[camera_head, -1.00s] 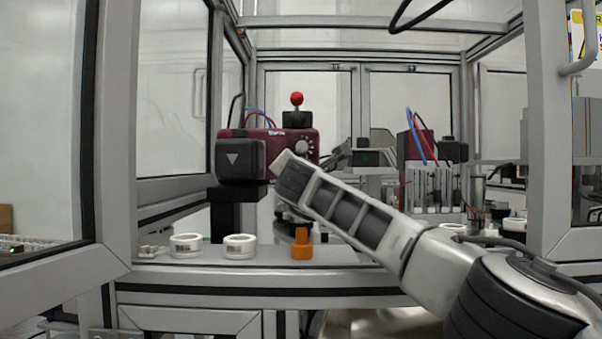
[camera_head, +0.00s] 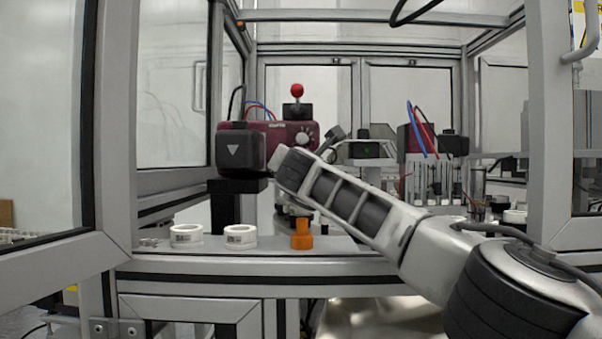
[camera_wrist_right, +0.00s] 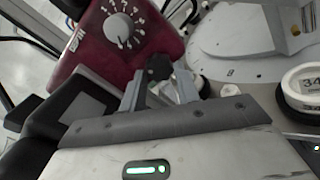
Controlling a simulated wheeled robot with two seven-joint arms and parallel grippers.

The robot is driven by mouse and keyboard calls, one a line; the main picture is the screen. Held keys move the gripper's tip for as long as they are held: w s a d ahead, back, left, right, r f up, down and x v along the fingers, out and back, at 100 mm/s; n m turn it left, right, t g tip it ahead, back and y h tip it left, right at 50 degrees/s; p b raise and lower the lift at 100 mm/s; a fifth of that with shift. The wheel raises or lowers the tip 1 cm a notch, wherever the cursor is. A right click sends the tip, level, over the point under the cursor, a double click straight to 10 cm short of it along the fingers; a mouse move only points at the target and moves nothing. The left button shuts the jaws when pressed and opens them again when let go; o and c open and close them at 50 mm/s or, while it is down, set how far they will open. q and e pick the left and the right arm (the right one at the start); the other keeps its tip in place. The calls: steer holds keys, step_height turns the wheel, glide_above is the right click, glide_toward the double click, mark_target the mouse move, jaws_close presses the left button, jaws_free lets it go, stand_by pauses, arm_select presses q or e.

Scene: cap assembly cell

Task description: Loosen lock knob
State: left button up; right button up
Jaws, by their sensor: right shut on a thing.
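The lock knob (camera_wrist_right: 158,67) is a small black knob below the maroon device (camera_wrist_right: 108,50) in the right wrist view. My right gripper (camera_wrist_right: 160,84) has its two fingers on either side of the knob, shut on it. In the head view my right arm reaches from the lower right to the front of the maroon device (camera_head: 262,132); the fingertips and the lock knob cannot be made out there. A grey numbered dial (camera_wrist_right: 118,28) sits on the device's face, apart from the fingers. My left gripper is not in view.
Two white rings (camera_head: 186,236) and an orange part (camera_head: 302,235) stand on the front ledge. A dark box with a white triangle (camera_head: 236,152) is left of my arm. A labelled white ring (camera_wrist_right: 302,88) lies at right in the wrist view. Frame posts flank the opening.

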steer(key=shift+d+r+n, duration=0.1)
steer(key=shift+n, duration=4.4)
steer(key=shift+d+r+n, duration=0.1)
steer(key=shift+n, duration=4.4)
steer(key=o, duration=1)
steer(key=shift+f, duration=0.1)
steer(key=shift+c, duration=0.2)
